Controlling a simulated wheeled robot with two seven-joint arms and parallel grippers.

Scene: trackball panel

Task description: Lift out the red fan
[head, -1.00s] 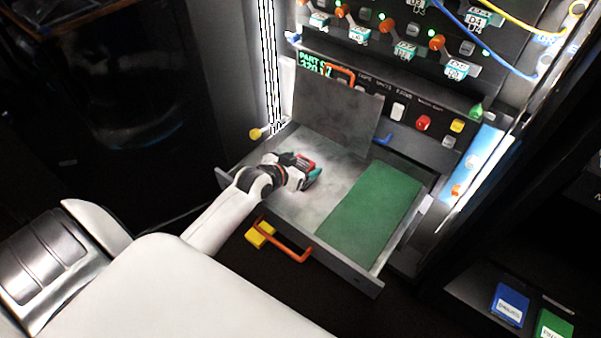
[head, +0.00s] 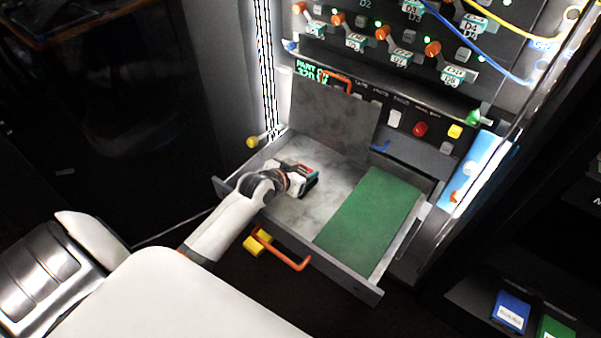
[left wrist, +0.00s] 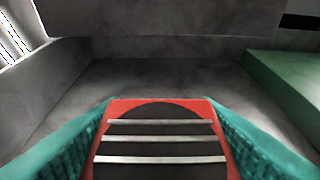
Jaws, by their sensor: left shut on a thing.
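The red fan (left wrist: 160,106) shows in the left wrist view as a red frame with a dark round face and pale bars across it. It sits between the teal fingers of my left gripper (left wrist: 158,135), which is shut on it. In the head view my left gripper (head: 304,180) is over the left part of the open drawer (head: 325,262), and the fan is mostly hidden there by the gripper. I cannot tell whether the fan touches the drawer floor. My right gripper is not in view.
A green block (head: 370,222) fills the drawer's right side. A grey upright plate (head: 335,118) stands at the drawer's back. An orange handle (head: 285,252) is on the drawer front. A panel with buttons and knobs rises behind. Blue (head: 511,312) and green boxes lie lower right.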

